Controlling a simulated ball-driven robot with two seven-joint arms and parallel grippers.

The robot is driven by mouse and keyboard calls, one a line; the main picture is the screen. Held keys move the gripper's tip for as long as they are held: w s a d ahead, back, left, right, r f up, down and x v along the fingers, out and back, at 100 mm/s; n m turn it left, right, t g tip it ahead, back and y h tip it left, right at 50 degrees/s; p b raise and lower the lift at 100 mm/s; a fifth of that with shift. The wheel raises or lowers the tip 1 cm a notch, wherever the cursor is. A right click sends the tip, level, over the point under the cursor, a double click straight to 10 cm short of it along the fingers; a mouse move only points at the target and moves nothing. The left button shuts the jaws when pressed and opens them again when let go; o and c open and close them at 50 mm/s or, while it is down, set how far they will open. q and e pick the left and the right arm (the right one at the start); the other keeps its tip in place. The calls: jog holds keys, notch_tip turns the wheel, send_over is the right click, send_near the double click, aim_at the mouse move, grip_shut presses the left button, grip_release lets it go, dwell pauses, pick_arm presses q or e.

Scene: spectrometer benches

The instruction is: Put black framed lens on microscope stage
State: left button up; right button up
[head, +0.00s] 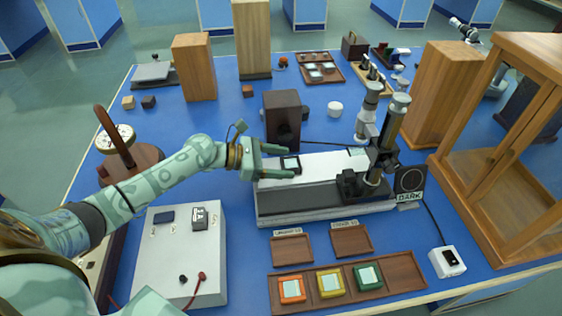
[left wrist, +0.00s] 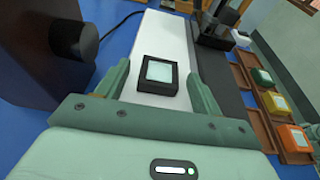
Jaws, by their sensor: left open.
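The black framed lens (head: 291,165) is a small black square with a pale glass middle, lying on the white top of the long bench (head: 325,164). In the left wrist view the lens (left wrist: 159,74) lies flat between and ahead of my fingers. My left gripper (head: 284,161) is open, with its fingers around the lens and a gap on each side; it also shows in the left wrist view (left wrist: 158,85).
A dark box lamp (head: 281,118) stands just behind the bench. A wooden tray (head: 398,272) in front holds orange, yellow and green framed pieces. A DARK sign (head: 410,184) and a wooden cabinet (head: 480,190) stand right. A grey power box (head: 180,255) is front left.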

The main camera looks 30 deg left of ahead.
pick_arm(q)
jog(key=p+v, duration=0.1)
jog(key=v, duration=1)
jog(key=shift+s+a+p, duration=0.2)
jog(key=shift+a+p, duration=0.1)
jog(key=shift+p, duration=0.05)
